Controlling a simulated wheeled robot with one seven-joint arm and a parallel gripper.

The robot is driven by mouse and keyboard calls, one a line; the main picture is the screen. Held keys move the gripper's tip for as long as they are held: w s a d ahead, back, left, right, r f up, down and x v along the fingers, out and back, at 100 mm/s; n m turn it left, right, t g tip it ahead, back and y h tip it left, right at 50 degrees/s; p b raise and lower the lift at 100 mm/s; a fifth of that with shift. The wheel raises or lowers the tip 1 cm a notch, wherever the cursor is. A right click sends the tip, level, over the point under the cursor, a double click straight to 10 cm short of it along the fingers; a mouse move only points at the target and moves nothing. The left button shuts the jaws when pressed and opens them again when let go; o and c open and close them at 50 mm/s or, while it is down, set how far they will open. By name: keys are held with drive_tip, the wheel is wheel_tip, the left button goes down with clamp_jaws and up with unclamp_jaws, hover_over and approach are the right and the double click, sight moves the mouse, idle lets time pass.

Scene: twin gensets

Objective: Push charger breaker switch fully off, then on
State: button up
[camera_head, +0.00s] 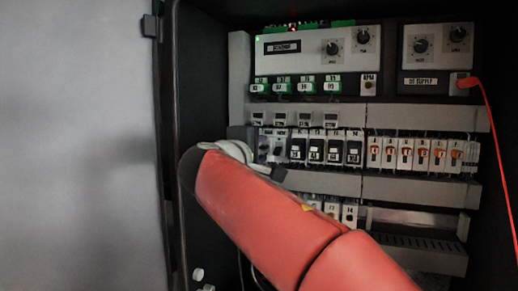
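A row of breakers sits on the middle rail of the open cabinet. At its left end is a grey-white breaker (273,146) with a small toggle; several black-faced breakers (326,150) are to its right. I cannot read which label names the charger, and the toggle's position is too small to tell. My red arm reaches in from the lower right, and its grey wrist covers the area just left of and below this row. A dark part of my gripper (278,175) shows just below the left breakers. The fingers are hidden, and contact cannot be told.
Several orange-switched breakers (422,155) fill the right of the rail. Control boxes with knobs (318,53) are above, and a red cable (494,130) hangs at the right. The grey cabinet door (75,140) stands open at left. My arm covers much of the lower cabinet.

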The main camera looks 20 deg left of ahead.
clamp_jaws()
drive_tip(key=shift+f, duration=0.15)
